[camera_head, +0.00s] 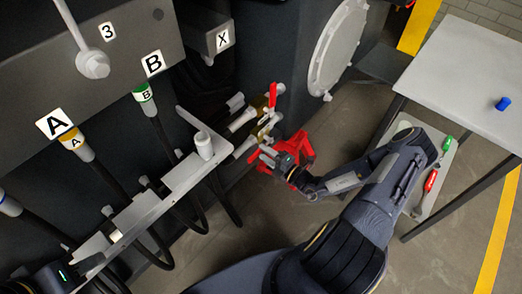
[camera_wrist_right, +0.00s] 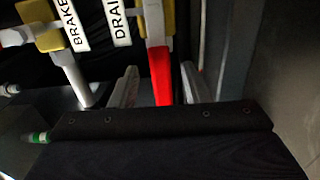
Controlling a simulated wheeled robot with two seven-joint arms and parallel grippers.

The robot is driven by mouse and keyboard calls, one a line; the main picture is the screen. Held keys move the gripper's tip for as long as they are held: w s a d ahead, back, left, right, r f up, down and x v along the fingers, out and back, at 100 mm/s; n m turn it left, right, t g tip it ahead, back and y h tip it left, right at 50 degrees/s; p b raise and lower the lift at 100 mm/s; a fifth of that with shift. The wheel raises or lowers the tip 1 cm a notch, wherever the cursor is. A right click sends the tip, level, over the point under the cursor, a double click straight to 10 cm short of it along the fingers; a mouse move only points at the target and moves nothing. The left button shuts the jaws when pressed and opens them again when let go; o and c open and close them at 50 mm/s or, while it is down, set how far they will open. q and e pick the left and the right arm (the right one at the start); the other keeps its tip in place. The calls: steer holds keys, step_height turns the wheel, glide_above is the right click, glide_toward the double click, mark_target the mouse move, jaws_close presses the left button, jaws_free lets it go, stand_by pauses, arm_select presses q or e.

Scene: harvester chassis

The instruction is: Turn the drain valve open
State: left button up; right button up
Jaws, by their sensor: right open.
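The drain valve's red lever (camera_wrist_right: 161,75) hangs from a yellow valve body (camera_wrist_right: 160,20) beside the DRAIN label (camera_wrist_right: 117,22) in the right wrist view. It appears between the two fingers of my right gripper (camera_wrist_right: 158,87), which is open; a gap shows on each side. I cannot tell the depth. In the head view my right gripper (camera_head: 267,154) is just below the valve group, where a red lever (camera_head: 273,95) stands up. My left gripper (camera_head: 50,278) seems to be the dark part at the lower left corner; its fingers are not visible.
A second yellow valve with a BRAKE label (camera_wrist_right: 70,24) is beside the drain valve. A red container (camera_head: 303,148) is behind my right gripper. A grey table (camera_head: 465,75) with a blue piece (camera_head: 503,103) stands right.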

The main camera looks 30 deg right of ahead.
steer(key=v, duration=0.5)
steer(key=shift+s, duration=0.1)
stand_by(0.3)
